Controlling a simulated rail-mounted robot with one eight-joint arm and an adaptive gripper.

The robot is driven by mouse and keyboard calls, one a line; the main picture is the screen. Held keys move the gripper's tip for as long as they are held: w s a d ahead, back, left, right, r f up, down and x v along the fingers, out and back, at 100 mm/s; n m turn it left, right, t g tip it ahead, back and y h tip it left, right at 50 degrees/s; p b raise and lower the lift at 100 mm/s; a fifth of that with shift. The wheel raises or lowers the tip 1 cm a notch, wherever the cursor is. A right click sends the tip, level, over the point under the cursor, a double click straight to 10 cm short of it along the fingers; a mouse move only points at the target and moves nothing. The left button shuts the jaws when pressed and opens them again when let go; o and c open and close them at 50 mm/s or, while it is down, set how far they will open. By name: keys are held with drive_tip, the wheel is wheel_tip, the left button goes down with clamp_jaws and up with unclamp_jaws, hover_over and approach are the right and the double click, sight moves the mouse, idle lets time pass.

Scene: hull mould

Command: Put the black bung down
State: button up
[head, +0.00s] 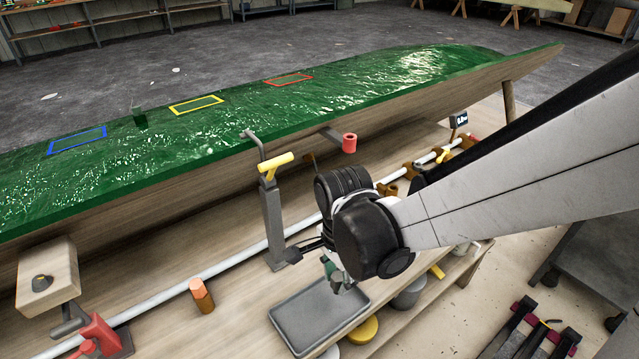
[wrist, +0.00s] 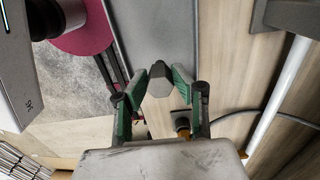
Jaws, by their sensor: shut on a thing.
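My gripper (head: 342,284) hangs over the right part of the shallow grey tray (head: 290,322) on the bench in the head view. In the wrist view, my gripper (wrist: 160,82) has its green-padded fingers closed on a small dark grey, faceted piece, which I take for the black bung (wrist: 160,83). Its far end points away from my palm. In the head view the bung is mostly hidden by my wrist and fingers. I cannot tell whether it touches the tray.
An orange bung (head: 201,296) stands on the bench left of the tray. A wooden block (head: 47,278) with a dark plug is farther left. A grey post with a yellow handle (head: 275,165) rises behind the tray. The green hull mould (head: 230,110) lies beyond. Round tins (head: 362,330) sit below in front.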

sight(337, 286)
drive_tip(key=shift+f+b, duration=0.3)
drive_tip(key=shift+f, duration=1.1)
drive_tip(key=shift+f, duration=0.2)
drive_tip(key=o, duration=0.9)
drive_tip(key=shift+r, duration=0.2)
